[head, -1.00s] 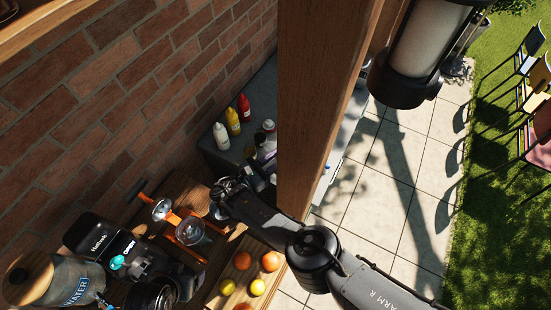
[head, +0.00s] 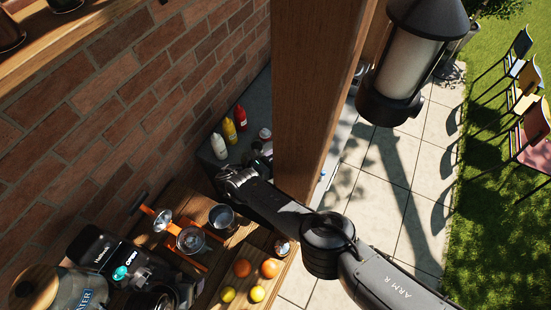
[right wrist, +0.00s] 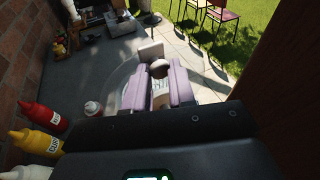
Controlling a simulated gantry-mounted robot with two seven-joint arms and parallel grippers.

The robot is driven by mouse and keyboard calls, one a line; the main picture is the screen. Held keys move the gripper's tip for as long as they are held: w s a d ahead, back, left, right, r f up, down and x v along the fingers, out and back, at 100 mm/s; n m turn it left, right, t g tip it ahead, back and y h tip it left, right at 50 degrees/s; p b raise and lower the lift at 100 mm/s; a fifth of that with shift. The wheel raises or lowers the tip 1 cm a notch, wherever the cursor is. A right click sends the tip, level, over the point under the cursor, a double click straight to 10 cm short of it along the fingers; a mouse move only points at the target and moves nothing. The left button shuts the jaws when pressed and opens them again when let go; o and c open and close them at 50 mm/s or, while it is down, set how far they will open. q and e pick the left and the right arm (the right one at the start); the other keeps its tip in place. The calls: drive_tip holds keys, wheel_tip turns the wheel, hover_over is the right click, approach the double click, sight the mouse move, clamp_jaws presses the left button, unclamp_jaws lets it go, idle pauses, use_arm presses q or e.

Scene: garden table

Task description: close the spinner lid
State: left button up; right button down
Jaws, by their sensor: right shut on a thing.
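My right gripper (right wrist: 160,72) shows in the right wrist view with its two pale purple fingers close together over the counter. They are shut on a small round-topped, brownish and pale thing (right wrist: 158,69), which I cannot identify surely. A clear curved rim (right wrist: 119,78) shows around and below the fingers; it may belong to the spinner, but no lid can be made out. In the head view my right arm reaches in from the lower right, its gripper (head: 260,163) beside the wooden post, which hides what lies beyond. My left gripper is in neither current view.
The wooden post (head: 325,100) stands close to my right arm. White (head: 219,146), yellow (head: 230,131) and red (head: 241,118) bottles stand by the brick wall. An orange press (head: 181,235) and fruit (head: 242,268) are nearer. A lantern (head: 405,60) hangs at right.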

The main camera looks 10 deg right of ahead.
drive_tip(key=c, duration=1.2)
unclamp_jaws()
drive_tip(key=shift+c, duration=0.2)
drive_tip(key=shift+s+a, duration=0.1)
drive_tip(key=b+v, duration=0.1)
drive_tip(key=v, duration=0.9)
drive_tip(key=shift+a+b, duration=0.25)
drive_tip(key=shift+b, duration=0.05)
drive_tip(key=shift+s, duration=0.1)
drive_tip(key=shift+s+r, duration=0.1)
